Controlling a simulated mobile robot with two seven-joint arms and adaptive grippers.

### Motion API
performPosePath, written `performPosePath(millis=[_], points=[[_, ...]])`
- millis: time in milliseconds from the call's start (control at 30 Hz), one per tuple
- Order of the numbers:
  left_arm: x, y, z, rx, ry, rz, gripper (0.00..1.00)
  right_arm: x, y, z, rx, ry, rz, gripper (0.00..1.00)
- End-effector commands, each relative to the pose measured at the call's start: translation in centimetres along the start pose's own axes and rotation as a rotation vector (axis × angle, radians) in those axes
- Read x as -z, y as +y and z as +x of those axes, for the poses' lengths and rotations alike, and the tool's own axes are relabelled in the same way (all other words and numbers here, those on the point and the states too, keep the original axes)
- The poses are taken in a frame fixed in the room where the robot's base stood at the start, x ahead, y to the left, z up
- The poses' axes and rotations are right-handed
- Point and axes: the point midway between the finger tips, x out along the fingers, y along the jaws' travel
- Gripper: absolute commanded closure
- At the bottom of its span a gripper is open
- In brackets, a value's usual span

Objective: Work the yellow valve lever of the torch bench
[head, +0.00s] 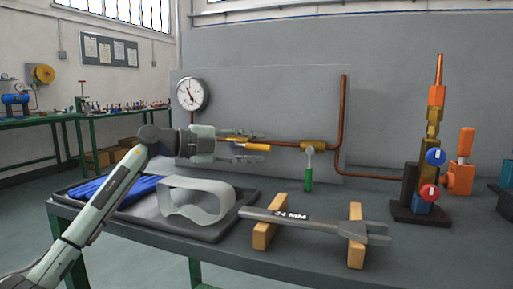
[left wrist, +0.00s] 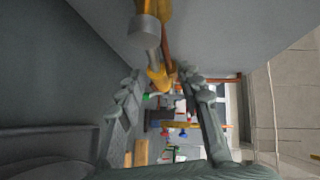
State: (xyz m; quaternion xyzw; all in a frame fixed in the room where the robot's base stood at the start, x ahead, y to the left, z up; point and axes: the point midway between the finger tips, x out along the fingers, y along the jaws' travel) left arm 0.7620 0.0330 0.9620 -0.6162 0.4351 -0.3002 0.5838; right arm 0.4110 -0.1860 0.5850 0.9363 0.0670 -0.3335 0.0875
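The yellow valve lever (head: 254,147) sits on the copper pipe (head: 285,144) along the grey back panel. My left gripper (head: 262,148) is in front of the pipe with its fingers spread, one above the lever and one below it. In the left wrist view the yellow lever (left wrist: 158,79) shows between the two open fingers (left wrist: 164,84), with gaps on both sides. I cannot tell how deep it sits between them. A second valve with a green handle (head: 308,180) hangs to the right. My right gripper is not in view.
A pressure gauge (head: 191,94) is on the panel above my left wrist. A spanner (head: 300,217) rests on wooden blocks (head: 357,240). A tray (head: 222,231) holds goggles (head: 196,202) and blue gloves (head: 112,191). The orange-tipped torch (head: 437,96) stands at the right.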

Motion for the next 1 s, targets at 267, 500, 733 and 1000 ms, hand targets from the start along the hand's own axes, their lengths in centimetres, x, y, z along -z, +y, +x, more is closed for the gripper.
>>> performPosePath(millis=[267,500,733,1000], points=[[0.04,-0.02,1.22,0.0,0.0,0.0,0.64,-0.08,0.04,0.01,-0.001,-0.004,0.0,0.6],[0.02,-0.01,1.18,0.0,0.0,0.0,0.77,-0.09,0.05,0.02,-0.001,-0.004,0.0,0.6],[0.01,0.0,1.16,0.0,0.0,0.0,1.0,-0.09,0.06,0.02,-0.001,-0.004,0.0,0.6],[0.01,0.0,1.15,0.0,0.0,0.0,1.0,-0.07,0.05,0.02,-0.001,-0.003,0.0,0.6]])
